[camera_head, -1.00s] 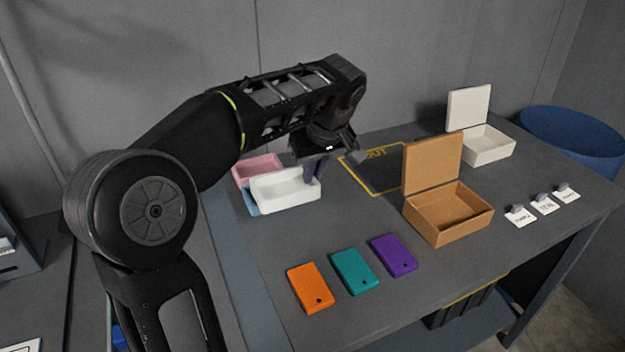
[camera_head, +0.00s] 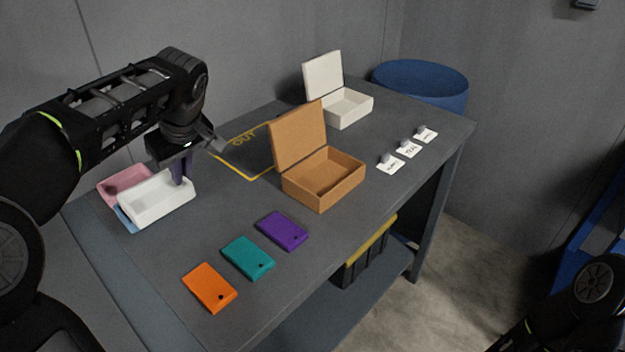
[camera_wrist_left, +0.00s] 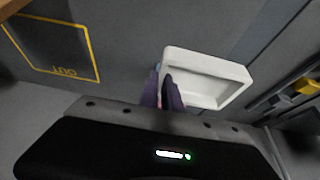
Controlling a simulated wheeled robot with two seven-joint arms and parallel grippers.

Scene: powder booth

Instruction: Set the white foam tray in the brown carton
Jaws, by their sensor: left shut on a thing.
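The white foam tray (camera_head: 150,210) is at the left end of the table, among a pink tray (camera_head: 112,184) and a blue tray (camera_head: 123,218). My left gripper (camera_head: 182,178) is shut on the tray's right-hand wall, fingers pointing down. In the left wrist view the white tray (camera_wrist_left: 230,71) shows at the fingertips (camera_wrist_left: 168,98). I cannot tell whether it is lifted off what lies under it. The brown carton (camera_head: 322,201) stands open and empty in the middle of the table, lid (camera_head: 298,138) raised at its back. My right gripper is not in view.
An open white carton (camera_head: 352,112) and several white label cards (camera_head: 408,149) are farther right. Orange (camera_head: 209,287), teal (camera_head: 248,258) and purple (camera_head: 282,230) blocks lie along the front. A yellow-outlined OUT area (camera_head: 243,158) is empty. A blue bin (camera_head: 420,85) stands behind the table.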

